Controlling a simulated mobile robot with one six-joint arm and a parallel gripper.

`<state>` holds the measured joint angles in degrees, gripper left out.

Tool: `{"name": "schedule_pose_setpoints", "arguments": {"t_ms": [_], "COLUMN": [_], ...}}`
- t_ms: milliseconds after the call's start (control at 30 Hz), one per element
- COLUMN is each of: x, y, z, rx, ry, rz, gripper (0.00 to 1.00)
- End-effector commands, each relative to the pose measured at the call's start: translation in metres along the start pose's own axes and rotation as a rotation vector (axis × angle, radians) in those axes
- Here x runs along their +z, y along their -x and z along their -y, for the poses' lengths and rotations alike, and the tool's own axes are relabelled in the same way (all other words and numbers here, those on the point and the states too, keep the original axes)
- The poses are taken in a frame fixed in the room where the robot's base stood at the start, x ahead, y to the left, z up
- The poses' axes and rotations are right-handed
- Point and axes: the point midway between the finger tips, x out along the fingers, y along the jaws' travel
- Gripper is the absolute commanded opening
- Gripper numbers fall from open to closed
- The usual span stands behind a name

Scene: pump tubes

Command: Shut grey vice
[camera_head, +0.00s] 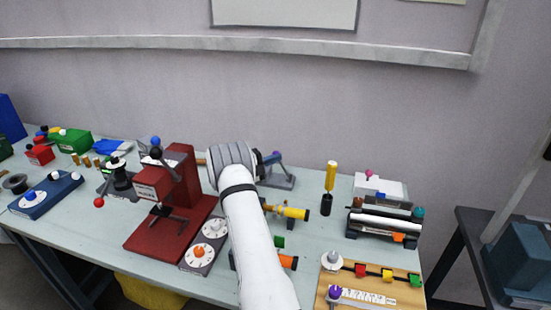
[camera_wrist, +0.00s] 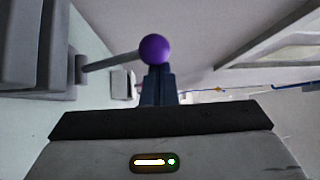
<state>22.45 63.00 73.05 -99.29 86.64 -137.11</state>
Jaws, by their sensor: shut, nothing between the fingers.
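The grey vice (camera_head: 284,183) stands on the bench behind my arm, which hides its left part. Its purple ball knob (camera_head: 276,154) shows just right of my wrist. In the wrist view the purple knob (camera_wrist: 155,48) sits on the end of a grey lever (camera_wrist: 108,62), which runs left to the grey vice body (camera_wrist: 38,45). My gripper (camera_wrist: 158,76) is shut and empty, with its dark fingers pointing at the knob. The fingertips are at or very close to the knob; I cannot tell whether they touch. The gripper is mostly hidden in the head view.
The red press (camera_head: 175,200) and a dial plate (camera_head: 204,245) stand left of my arm. A yellow-handled tool (camera_head: 330,180), a roller device (camera_head: 385,225) and a wooden board (camera_head: 375,285) stand to the right. The wall rises behind the bench.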

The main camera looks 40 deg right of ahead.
Motion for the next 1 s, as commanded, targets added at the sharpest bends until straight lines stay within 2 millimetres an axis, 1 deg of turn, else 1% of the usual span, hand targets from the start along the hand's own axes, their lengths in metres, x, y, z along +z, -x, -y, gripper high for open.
{"name": "schedule_pose_setpoints", "arguments": {"t_ms": [267,400,467,667,700,900,1000], "x": [0.003,0.001,-0.002,-0.024,-0.021,-0.024,-0.025], "y": [0.003,0.003,0.001,-0.003,0.013,0.056,0.072], "z": [0.000,0.003,0.007,0.027,0.010,-0.005,-0.010], "rx": [0.000,0.001,0.001,0.001,0.000,0.000,-0.001], "ry": [-0.001,-0.002,-0.002,0.000,-0.001,-0.002,-0.003], "rz": [0.009,0.010,0.009,0.011,0.017,0.016,0.014], "gripper": [0.00,0.00,0.00,0.00,0.00,0.00,0.00]}}
